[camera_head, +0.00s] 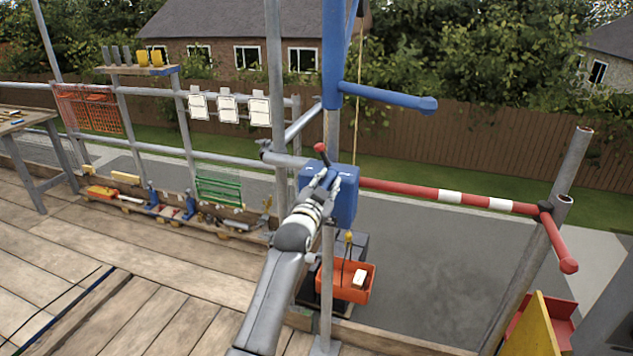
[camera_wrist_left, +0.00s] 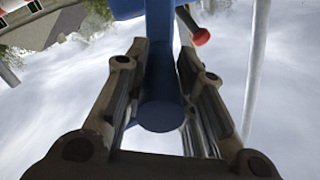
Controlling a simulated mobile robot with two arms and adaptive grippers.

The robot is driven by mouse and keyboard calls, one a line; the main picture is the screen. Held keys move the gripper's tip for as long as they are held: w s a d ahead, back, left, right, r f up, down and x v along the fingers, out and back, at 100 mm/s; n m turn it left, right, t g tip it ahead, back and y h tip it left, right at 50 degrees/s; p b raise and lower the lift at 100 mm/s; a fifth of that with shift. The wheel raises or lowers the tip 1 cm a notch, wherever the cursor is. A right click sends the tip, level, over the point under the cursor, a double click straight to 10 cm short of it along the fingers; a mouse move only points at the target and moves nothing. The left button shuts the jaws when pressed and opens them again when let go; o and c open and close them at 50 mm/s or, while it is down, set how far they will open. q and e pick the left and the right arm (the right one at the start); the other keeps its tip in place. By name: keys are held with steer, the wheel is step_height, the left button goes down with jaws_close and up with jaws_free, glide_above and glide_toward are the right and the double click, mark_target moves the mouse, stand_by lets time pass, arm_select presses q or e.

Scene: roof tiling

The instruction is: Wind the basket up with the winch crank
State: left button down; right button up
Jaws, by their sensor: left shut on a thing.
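The blue winch box (camera_head: 346,200) is mounted on the grey post. A red-knobbed lever (camera_head: 320,149) rises at its upper left, and its knob also shows in the left wrist view (camera_wrist_left: 201,37). My left gripper (camera_head: 325,178) is at the front of the winch. In the left wrist view its fingers are shut around a blue round-ended bar (camera_wrist_left: 162,112), which appears to be the crank's handle. The rest of the crank is largely hidden. The orange basket (camera_head: 328,279), with a pale block (camera_head: 359,279) inside, is below the winch under a yellow hook (camera_head: 348,237). My right gripper is not in view.
A red-and-white barrier bar (camera_head: 448,196) runs right from the winch. A blue davit bar (camera_head: 388,96) projects above. A green crate (camera_head: 219,186) and tools line the deck edge at left. The wooden deck (camera_head: 180,262) is mostly clear.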

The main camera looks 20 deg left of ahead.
arm_select(q)
steer(key=d+f+m+b, duration=0.8)
steer(key=d+f+m, duration=0.2)
steer(key=f+m, duration=0.3)
steer(key=a+f+m+b, duration=0.5)
steer(key=a+f+m, duration=0.6)
steer(key=m, duration=0.7)
steer(key=shift+f+b, duration=0.3)
steer(key=shift+f, duration=0.8)
steer(key=shift+s, duration=0.1)
